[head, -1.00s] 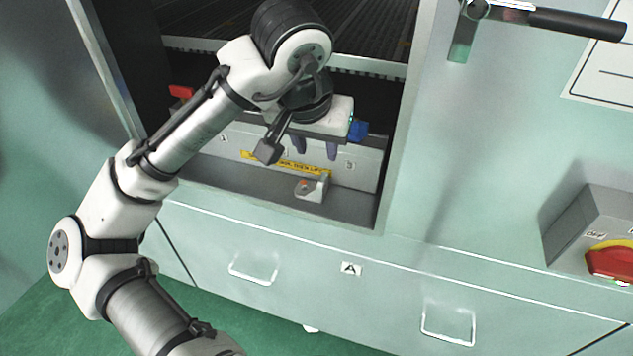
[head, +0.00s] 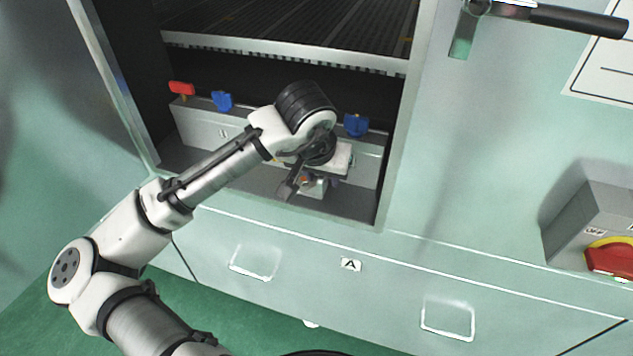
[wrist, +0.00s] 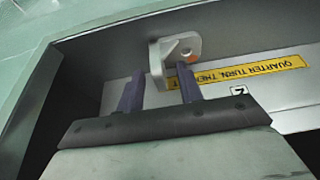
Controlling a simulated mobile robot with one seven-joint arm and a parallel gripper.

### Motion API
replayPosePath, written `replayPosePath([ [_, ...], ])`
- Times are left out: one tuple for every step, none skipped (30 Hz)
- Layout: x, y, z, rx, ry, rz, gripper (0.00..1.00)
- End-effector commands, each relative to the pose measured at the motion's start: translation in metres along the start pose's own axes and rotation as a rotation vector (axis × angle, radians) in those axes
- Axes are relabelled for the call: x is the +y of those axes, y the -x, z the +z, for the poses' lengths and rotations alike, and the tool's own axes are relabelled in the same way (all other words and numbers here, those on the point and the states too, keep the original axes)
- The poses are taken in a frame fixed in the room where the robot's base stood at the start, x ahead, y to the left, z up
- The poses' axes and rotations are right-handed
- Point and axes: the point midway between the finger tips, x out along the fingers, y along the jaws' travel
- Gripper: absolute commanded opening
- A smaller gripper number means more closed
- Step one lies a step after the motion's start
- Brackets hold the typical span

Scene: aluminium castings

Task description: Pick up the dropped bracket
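The bracket (wrist: 180,48) is a small light-grey L-shaped casting with a hole in its flange. It lies on the grey ledge inside the cabinet opening; in the head view the bracket (head: 315,188) is partly hidden by my gripper. In the wrist view my gripper (wrist: 161,73) is open, its two dark purple fingers apart. Whether the right finger touches the bracket I cannot tell.
A grey box with a yellow label strip (wrist: 250,72) stands close by the bracket. Red (head: 181,88) and blue (head: 356,124) knobs sit along its top. A slatted shelf (head: 290,52) hangs above. Cabinet side walls (head: 395,150) border the opening.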

Motion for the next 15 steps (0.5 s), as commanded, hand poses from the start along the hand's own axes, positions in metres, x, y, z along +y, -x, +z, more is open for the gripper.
replayPosePath([
  [-0.0001,-0.0002,0.0,0.0,0.0,0.0,0.36],
  [-0.0001,-0.0002,-0.0001,0.0,0.0,0.0,0.36],
  [-0.0001,-0.0001,-0.0001,0.0,0.0,0.0,0.36],
  [-0.0001,0.0,-0.0001,0.0,0.0,0.0,0.36],
  [-0.0001,0.0,-0.0001,0.0,0.0,0.0,0.35],
  [0.0,0.0001,-0.0001,0.0,0.0,0.0,0.3],
  [0.0,0.0001,-0.0002,0.0,0.0,0.0,0.26],
  [0.0,0.0001,-0.0002,0.001,0.0,0.0,0.22],
  [0.0,0.0002,-0.0002,0.001,0.0,0.0,0.17],
  [0.0,0.0002,-0.0002,0.001,0.0,0.0,0.13],
  [0.0,0.0002,-0.0002,0.001,0.0,0.0,0.09],
  [0.0,0.0003,-0.0002,0.001,0.0,0.0,0.04],
  [0.0,0.0003,-0.0002,0.001,0.0,0.0,0.0],
  [0.0,0.0003,-0.0002,0.001,0.0,0.0,0.0],
  [0.0,0.0003,-0.0002,0.001,0.0,0.0,0.0],
])
